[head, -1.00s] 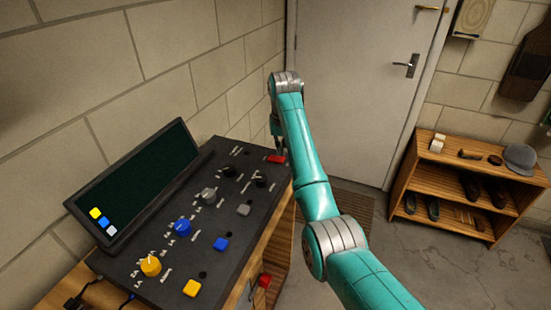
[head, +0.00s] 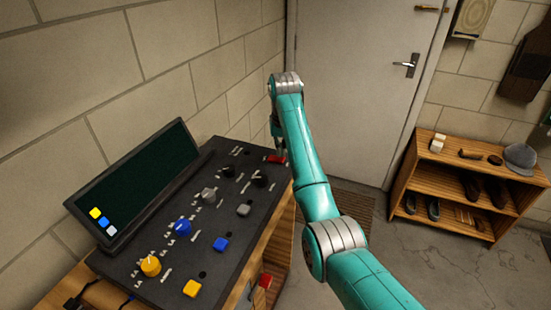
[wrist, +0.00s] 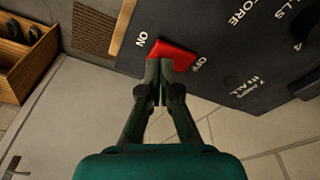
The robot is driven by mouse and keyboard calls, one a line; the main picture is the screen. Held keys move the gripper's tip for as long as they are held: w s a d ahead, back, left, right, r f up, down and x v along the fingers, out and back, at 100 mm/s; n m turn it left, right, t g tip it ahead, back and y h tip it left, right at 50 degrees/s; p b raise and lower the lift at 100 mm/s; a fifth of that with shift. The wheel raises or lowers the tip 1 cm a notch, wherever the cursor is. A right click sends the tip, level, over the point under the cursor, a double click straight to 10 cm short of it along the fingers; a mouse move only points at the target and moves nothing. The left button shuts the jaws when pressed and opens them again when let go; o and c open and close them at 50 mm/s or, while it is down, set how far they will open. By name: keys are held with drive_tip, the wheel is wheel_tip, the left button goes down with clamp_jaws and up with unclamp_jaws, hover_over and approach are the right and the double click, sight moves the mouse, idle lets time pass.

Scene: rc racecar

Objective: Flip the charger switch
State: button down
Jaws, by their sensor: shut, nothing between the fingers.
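The charger switch (wrist: 172,50) is a red rocker at the edge of the black charger panel (wrist: 240,60), with ON printed at its left end and OFF at its right end in the wrist view. It also shows small in the head view (head: 277,159), at the panel's far right corner. My gripper (wrist: 160,68) is shut and empty, with its fingertips at the near edge of the red rocker. I cannot tell whether they touch it. In the head view the fingers are mostly hidden behind my teal arm. I cannot tell which end of the rocker is pressed down.
The panel also carries black, grey, blue (head: 182,229) and yellow (head: 150,265) knobs, several small buttons and a dark tilted screen (head: 140,180). A block wall stands behind it. A door (head: 355,80) and a wooden shoe rack (head: 470,167) are farther off.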

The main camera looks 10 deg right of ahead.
sight(281, 159)
drive_tip(key=shift+f, duration=0.95)
idle(0.6)
drive_tip(key=shift+r, duration=3.5)
